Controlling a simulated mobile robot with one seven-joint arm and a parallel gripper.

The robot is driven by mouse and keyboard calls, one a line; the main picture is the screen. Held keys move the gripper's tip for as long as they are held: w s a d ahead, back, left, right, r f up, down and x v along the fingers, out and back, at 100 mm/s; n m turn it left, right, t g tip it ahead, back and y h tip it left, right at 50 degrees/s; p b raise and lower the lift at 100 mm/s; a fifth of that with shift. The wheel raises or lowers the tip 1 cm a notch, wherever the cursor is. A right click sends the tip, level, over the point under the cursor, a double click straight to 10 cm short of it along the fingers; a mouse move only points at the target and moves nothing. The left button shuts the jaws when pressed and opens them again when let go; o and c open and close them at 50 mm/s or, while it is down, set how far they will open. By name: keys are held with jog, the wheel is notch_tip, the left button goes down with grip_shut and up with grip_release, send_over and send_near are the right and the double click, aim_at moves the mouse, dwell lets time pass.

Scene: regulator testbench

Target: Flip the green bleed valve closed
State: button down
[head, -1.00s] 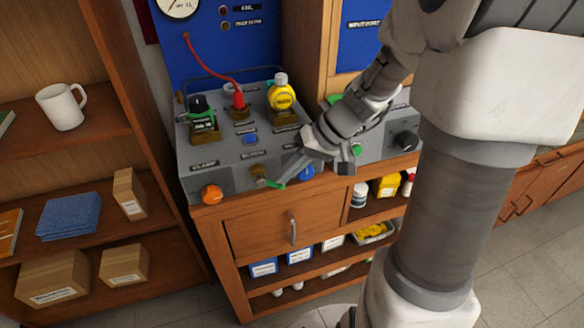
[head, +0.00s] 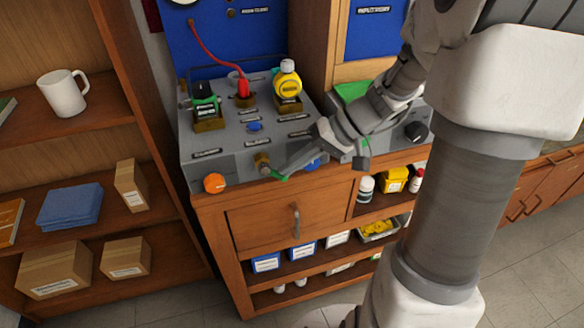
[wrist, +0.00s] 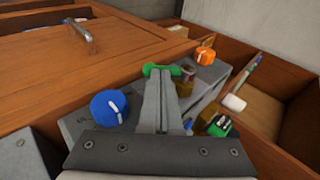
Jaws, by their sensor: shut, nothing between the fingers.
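The green bleed valve handle (head: 279,177) shows at the front edge of the bench panel, beside its brass fitting (head: 262,161). In the wrist view the green handle (wrist: 160,70) lies crosswise just beyond my fingertips, with the brass fitting (wrist: 187,74) at its right. My gripper (head: 286,171) is shut and empty, its fingers pressed together and reaching to the handle. The fingertips (wrist: 158,78) overlap the handle's near edge; I cannot tell whether they touch it. They hide part of the handle.
An orange knob (head: 214,183) sits left of the valve, and a blue knob (wrist: 109,106) sits close on the other side. A drawer (head: 270,222) is below.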

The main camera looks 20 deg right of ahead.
jog(key=f+y+b, duration=0.1)
jog(key=b, duration=0.1)
jog(key=f+y+b, duration=0.1)
jog(key=y, duration=0.1)
jog(key=f+y+b, duration=0.1)
jog(key=y+b, duration=0.1)
jog(key=shift+a+m+b, duration=0.3)
jog(key=shift+a+b, duration=0.05)
jog(key=shift+a, duration=0.1)
dwell(0.5)
